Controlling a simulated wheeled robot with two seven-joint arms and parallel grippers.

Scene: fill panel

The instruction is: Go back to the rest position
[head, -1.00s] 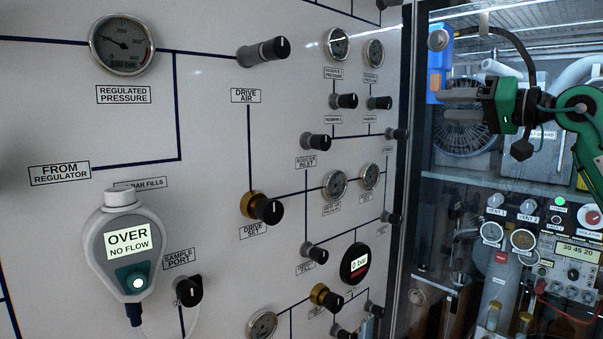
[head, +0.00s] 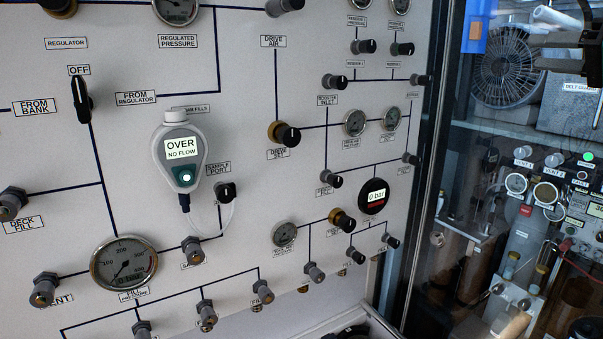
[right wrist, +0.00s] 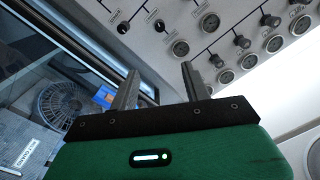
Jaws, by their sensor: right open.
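My right gripper (head: 548,54) shows in part at the upper right edge of the head view, dark, in front of the glass-fronted cabinet. It is clear of the panel. In the right wrist view its two grey fingers (right wrist: 160,72) stand apart with nothing between them, above the green gripper body. The white fill panel (head: 330,40) fills most of the head view; its gauges and knobs also show past the fingers in the right wrist view. My left gripper is not in either view.
A handheld analyser (head: 183,155) reading "OVER NO FLOW" hangs on the panel, with a tube to the sample port knob (head: 225,191). The OFF valve handle (head: 81,98) is upright. A round display (head: 374,197) reads 0 bar. The cabinet's frame post (head: 432,150) stands right of the panel.

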